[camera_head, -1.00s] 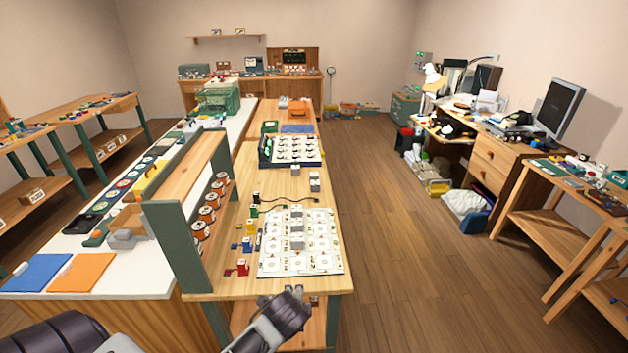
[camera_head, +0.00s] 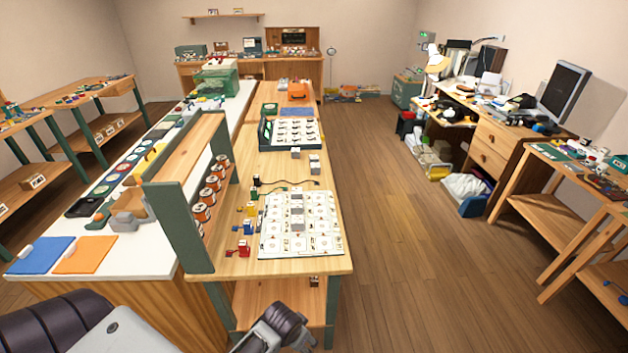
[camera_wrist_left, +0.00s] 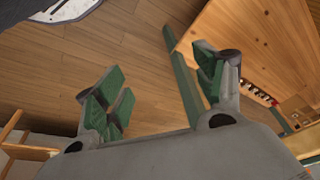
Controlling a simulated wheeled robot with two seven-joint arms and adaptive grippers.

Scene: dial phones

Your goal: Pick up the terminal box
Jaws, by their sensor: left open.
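I cannot tell for certain which thing is the terminal box. Small grey box-like pieces stand on the workbench: one on the white printed board (camera_head: 322,240), and a pair, a nearer grey piece (camera_head: 315,168) and its neighbour (camera_head: 295,153), behind it. A small dark item (camera_head: 314,281) sits under the bench top, too small to make out. My left arm's end (camera_head: 278,325) is low in front of the bench. In the left wrist view my left gripper (camera_wrist_left: 160,72) is open and empty, its green-padded fingers wide apart over the floor. My right gripper is not seen.
The workbench (camera_head: 330,265) has a green-posted rack of orange spools (camera_head: 207,195) on its left, and a lower shelf (camera_head: 270,303). A tray of parts (camera_head: 292,135) stands farther back. Open wooden floor (camera_head: 400,220) lies to the right, before a cluttered desk (camera_head: 505,150).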

